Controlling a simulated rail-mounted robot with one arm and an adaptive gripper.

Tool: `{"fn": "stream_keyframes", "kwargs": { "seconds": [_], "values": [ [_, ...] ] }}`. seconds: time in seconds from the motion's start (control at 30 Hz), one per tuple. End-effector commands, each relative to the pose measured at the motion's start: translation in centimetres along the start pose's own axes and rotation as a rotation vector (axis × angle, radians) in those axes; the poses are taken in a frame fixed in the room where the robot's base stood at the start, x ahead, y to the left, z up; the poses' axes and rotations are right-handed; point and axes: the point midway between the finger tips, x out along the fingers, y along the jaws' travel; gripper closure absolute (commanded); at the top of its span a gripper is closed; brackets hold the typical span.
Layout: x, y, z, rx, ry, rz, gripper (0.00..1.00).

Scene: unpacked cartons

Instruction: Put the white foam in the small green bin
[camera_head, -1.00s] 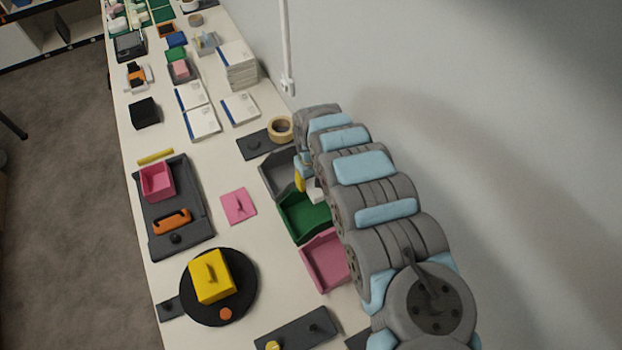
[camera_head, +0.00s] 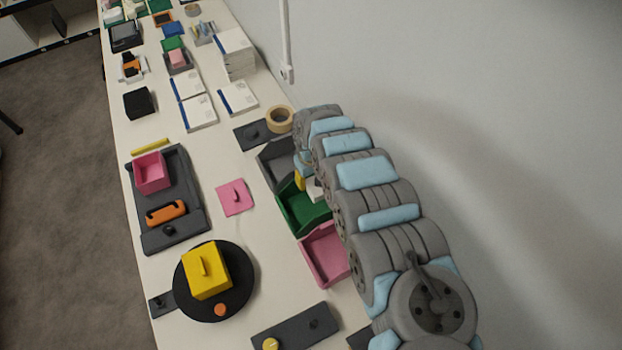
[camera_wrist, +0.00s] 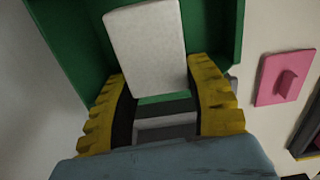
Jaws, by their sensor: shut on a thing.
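The white foam (camera_wrist: 147,42) is a flat pale block held between the yellow fingertips of my gripper (camera_wrist: 159,76) in the wrist view. It shows as a small white patch (camera_head: 315,190) in the head view. The small green bin (camera_head: 302,217) stands among other bins along the right side of the table. In the wrist view the green bin's wall (camera_wrist: 77,50) and floor lie behind the foam. My gripper is at the bin's opening, with the foam over it; whether the foam touches the bin floor cannot be told. My arm hides the bin's right side.
A grey bin (camera_head: 273,166) and a pink bin (camera_head: 322,262) adjoin the green one. A pink lid with a handle (camera_head: 235,197) lies to the left. A tape roll (camera_head: 280,119) rests on a dark plate behind. The wall is close on the right.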

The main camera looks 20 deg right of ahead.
Motion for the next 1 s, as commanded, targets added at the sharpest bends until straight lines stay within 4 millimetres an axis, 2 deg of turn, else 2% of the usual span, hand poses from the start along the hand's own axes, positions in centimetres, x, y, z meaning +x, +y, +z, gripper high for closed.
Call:
{"fn": "stream_keyframes", "kwargs": {
  "seconds": [0.4,0.43,0.5,1.0],
  "values": [
    [-0.01,-0.02,0.02,0.000,0.000,0.000,0.67],
    [-0.01,-0.02,0.02,0.000,0.000,0.000,0.40],
    [-0.01,-0.02,0.02,0.000,0.000,0.000,0.20],
    [-0.68,-0.02,0.01,-0.001,0.000,0.000,0.19]
  ]
}}
